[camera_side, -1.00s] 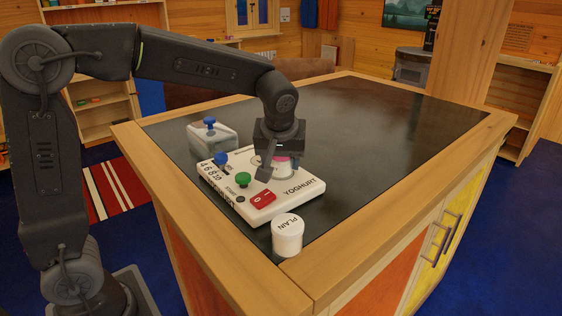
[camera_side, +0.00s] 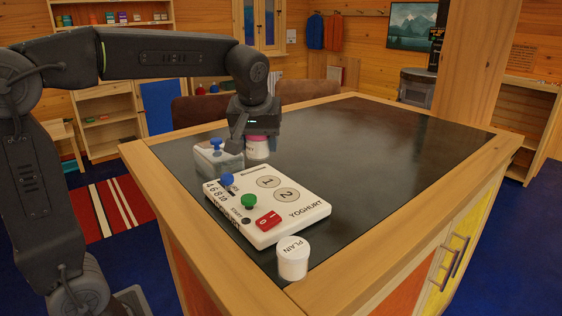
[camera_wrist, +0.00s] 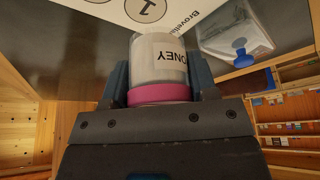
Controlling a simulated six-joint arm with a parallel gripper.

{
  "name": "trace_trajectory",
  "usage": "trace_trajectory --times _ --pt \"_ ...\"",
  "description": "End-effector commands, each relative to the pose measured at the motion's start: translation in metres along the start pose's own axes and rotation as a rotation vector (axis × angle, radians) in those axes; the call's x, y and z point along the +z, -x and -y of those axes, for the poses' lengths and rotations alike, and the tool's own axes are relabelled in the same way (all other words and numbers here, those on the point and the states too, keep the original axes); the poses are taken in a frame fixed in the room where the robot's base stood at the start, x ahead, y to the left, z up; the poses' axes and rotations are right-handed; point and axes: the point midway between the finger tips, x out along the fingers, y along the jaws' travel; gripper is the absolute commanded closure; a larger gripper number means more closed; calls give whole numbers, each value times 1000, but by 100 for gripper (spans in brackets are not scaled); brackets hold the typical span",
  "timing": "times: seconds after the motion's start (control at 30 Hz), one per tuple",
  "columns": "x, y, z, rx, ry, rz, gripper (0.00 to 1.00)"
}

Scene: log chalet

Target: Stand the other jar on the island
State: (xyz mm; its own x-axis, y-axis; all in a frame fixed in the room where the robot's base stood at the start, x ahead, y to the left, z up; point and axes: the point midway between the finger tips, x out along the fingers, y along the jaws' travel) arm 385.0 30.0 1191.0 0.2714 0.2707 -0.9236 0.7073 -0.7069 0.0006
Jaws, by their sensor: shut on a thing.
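My gripper (camera_side: 255,128) is shut on a jar with a pink lid (camera_side: 257,147) and holds it upright at the far side of the white yoghurt board. The wrist view shows this jar (camera_wrist: 160,62) between both fingers, its label partly readable as "ONEY". I cannot tell whether its base touches the dark top. A white jar marked PLAIN (camera_side: 293,260) stands on the island (camera_side: 370,140) near its front corner. The yoghurt board (camera_side: 300,212) has two round spots marked 1 and 2 (camera_side: 286,195), both bare.
A clear box with a blue knob (camera_side: 216,160) stands left of the held jar and shows in the wrist view (camera_wrist: 235,40). The board carries a blue knob, a green knob and a red switch (camera_side: 268,220). The dark top right of the board is clear.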

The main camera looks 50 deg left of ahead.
Motion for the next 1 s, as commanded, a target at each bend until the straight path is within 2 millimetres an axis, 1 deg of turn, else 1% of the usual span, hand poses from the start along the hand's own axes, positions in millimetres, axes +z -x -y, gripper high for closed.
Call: trace_trajectory --times 0.03,0.2,0.3,0.37,0.47,0.6,0.7,0.8,0.87,1.0 --pt "-6 6 12 0 7 -3 74" --pt "-19 16 36 0 4 -2 74" --pt "-23 20 42 2 -3 0 74" --pt "-22 21 38 10 -23 1 74" --pt "-12 21 17 37 -90 1 74" --pt "12 22 -27 89 -217 2 74" --pt "30 22 -52 119 -292 2 74" --pt "42 24 -68 141 -341 0 74" --pt "49 23 -76 148 -358 1 74" --pt "68 17 -94 153 -374 3 74"
